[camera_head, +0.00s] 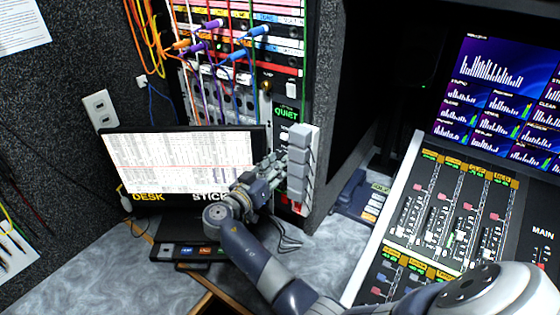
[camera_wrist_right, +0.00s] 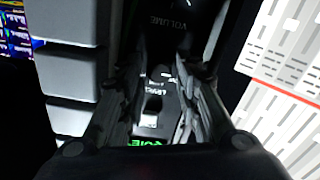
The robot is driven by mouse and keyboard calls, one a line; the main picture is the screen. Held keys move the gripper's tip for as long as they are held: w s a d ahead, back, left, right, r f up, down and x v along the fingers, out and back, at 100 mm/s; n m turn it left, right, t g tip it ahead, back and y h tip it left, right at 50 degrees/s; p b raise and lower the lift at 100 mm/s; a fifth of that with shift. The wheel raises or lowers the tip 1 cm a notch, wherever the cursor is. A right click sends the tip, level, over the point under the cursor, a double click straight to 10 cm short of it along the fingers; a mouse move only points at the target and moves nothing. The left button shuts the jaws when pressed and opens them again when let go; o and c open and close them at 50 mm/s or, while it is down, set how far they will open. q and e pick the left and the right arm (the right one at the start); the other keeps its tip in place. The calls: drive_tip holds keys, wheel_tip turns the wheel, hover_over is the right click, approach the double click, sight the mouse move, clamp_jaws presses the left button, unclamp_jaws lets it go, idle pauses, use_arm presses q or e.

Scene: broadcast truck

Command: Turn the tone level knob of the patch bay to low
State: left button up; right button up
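The patch bay (camera_head: 232,98) is the upright rack panel at the top centre, with colored cables plugged into its rows. My right gripper (camera_head: 277,163) reaches up to the dark strip below the green QUIET sign, beside the monitor. In the right wrist view its two fingers (camera_wrist_right: 172,68) stand apart, either side of a dark panel with white lettering and a small white square. A dark shape with light marks shows between the fingertips; I cannot tell if it is the tone level knob or whether the fingers touch it. The knob's setting is unreadable. My left gripper is out of view.
A monitor (camera_head: 185,165) stands left of the gripper. A stack of grey blocks (camera_head: 300,155) is close on its right. A mixing console (camera_head: 450,215) fills the right side. A small button box (camera_head: 190,252) lies on the grey desk (camera_head: 110,265).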

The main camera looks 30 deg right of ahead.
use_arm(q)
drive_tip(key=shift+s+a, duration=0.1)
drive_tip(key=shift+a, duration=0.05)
use_arm(e)
drive_tip(key=shift+a, duration=0.1)
clamp_jaws()
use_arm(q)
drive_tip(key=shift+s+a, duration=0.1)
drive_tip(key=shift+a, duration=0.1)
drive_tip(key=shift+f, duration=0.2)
use_arm(e)
drive_tip(key=shift+n, duration=0.3)
use_arm(q)
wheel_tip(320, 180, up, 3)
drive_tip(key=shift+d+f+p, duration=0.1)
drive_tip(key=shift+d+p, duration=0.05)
drive_tip(key=shift+p, duration=1.1)
use_arm(e)
drive_tip(key=n, duration=1.7)
drive_tip(key=shift+r, duration=0.1)
